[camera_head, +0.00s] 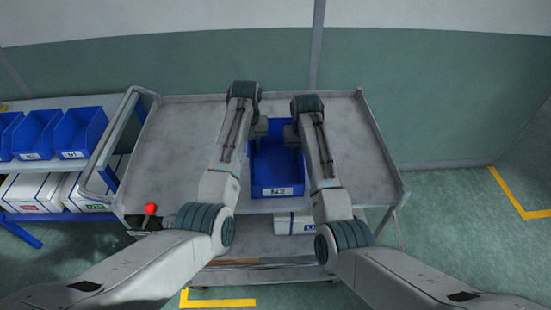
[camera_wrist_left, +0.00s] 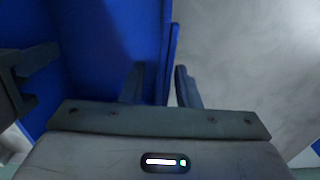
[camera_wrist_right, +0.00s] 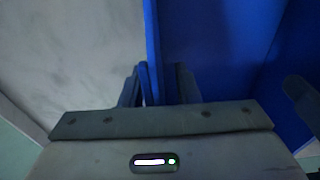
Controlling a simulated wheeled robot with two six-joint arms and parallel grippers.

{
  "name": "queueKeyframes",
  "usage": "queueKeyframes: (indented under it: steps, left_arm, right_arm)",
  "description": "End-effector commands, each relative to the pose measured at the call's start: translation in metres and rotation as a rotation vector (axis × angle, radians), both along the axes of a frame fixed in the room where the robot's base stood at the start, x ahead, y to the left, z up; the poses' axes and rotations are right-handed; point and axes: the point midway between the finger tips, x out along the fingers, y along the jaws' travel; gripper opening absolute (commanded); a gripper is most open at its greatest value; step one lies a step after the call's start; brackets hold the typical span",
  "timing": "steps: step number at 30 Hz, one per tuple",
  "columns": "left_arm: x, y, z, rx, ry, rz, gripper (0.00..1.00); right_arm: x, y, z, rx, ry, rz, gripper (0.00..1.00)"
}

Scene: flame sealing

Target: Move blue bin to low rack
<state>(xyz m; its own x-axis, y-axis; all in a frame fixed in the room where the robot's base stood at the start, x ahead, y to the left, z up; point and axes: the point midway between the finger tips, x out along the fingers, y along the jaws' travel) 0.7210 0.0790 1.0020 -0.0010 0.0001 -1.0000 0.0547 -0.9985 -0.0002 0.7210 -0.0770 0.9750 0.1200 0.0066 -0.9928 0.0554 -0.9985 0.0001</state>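The blue bin (camera_head: 277,180), with a white front label, sits upright on the top of the grey cart (camera_head: 178,150), between my two arms. My left gripper (camera_head: 259,127) is at its left wall; the left wrist view shows its fingers (camera_wrist_left: 160,88) on either side of the wall (camera_wrist_left: 171,60). My right gripper (camera_head: 291,134) is at the right wall, fingers (camera_wrist_right: 158,88) likewise straddling the wall (camera_wrist_right: 152,45). Whether the fingers press on the walls is unclear. A blue-framed rack (camera_head: 62,216) at the left holds blue bins (camera_head: 80,132) above and white boxes (camera_head: 35,192) below.
A white box (camera_head: 294,223) is on the cart's lower level, partly behind my right arm. The cart top is clear on both sides. A wall is behind.

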Motion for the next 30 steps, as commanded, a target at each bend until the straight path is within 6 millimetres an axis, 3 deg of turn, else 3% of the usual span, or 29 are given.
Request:
queueKeyframes:
  steps: [10, 15, 30]
  left_arm:
    - [0.0001, 0.0001, -0.0034, 0.000, -0.001, 0.000, 0.29]
    - [0.0002, 0.0000, -0.0032, 0.000, -0.001, 0.000, 0.00]
    - [0.0003, 0.0000, 0.0017, 0.000, -0.001, 0.000, 0.00]
  right_arm:
    - [0.0005, -0.0001, -0.0039, 0.000, 0.000, 0.000, 0.29]
    - [0.0005, -0.0002, -0.0037, 0.000, 0.000, 0.000, 0.00]
    - [0.0005, -0.0001, 0.0014, 0.000, -0.001, 0.000, 0.00]
